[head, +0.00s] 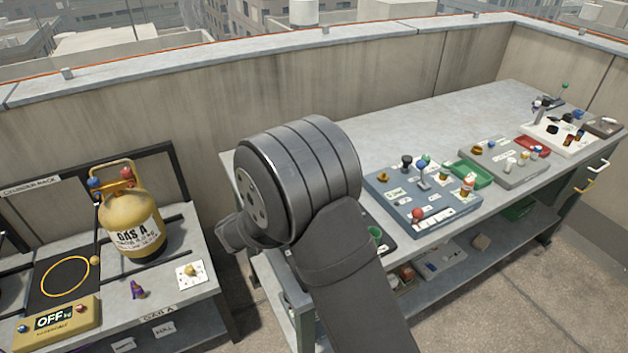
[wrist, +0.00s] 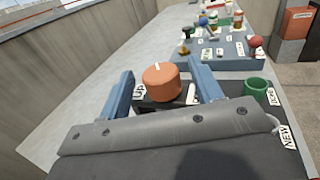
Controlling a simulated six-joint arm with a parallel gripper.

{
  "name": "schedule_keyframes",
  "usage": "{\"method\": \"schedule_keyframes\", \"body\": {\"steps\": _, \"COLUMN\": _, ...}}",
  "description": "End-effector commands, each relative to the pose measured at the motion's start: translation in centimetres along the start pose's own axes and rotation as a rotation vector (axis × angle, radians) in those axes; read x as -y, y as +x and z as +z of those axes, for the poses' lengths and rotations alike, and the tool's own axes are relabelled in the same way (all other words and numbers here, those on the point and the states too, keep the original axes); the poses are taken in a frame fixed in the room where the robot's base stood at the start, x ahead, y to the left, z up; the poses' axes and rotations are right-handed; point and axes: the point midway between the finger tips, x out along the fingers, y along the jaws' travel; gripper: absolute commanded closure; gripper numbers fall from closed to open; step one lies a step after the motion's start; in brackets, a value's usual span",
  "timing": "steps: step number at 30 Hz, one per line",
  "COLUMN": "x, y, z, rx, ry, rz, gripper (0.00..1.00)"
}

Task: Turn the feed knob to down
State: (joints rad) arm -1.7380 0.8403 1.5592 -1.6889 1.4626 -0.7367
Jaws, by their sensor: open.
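An orange round knob (wrist: 162,84) with a short white mark on its top stands on a dark base in the wrist view. A label reading "UP" (wrist: 139,92) is at its left side, and a white label or peg (wrist: 192,94) is at its right. The white mark points away from me and slightly left. My gripper (wrist: 163,85) is open, with one blue-grey finger on each side of the knob. Gaps show between the fingers and the knob, so I cannot see contact. The knob's lower front is hidden by my gripper body. In the head view my arm hides the knob.
A green cup (wrist: 256,90) stands right of my right finger, near a "NEW" label (wrist: 287,137). Beyond is a blue-grey control panel (head: 418,212) with several knobs and levers. A yellow gas cylinder (head: 132,222) stands on the left bench. A concrete wall (head: 420,75) runs behind.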

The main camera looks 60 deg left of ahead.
Motion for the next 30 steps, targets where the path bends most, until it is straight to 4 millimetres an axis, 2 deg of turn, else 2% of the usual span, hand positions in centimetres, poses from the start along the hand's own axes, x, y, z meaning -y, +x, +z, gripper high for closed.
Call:
{"method": "schedule_keyframes", "body": {"steps": 1, "x": 0.1, "y": 0.9, "z": 0.0, "rx": 0.001, "ry": 0.000, "rz": -0.003, "gripper": 0.41}}
{"method": "schedule_keyframes", "body": {"steps": 6, "x": 0.0, "y": 2.9, "z": 0.0, "rx": 0.001, "ry": 0.001, "rz": -0.002, "gripper": 0.41}}
{"method": "schedule_keyframes", "body": {"steps": 18, "x": 0.0, "y": 3.6, "z": 0.0, "rx": 0.000, "ry": 0.001, "rz": 0.000, "gripper": 0.41}}
{"method": "schedule_keyframes", "body": {"steps": 25, "x": 0.0, "y": 3.5, "z": 0.0, "rx": 0.000, "ry": 0.001, "rz": 0.000, "gripper": 0.85}}
{"method": "schedule_keyframes", "body": {"steps": 30, "x": 0.0, "y": 3.5, "z": 0.0, "rx": 0.001, "ry": 0.001, "rz": -0.005, "gripper": 0.85}}
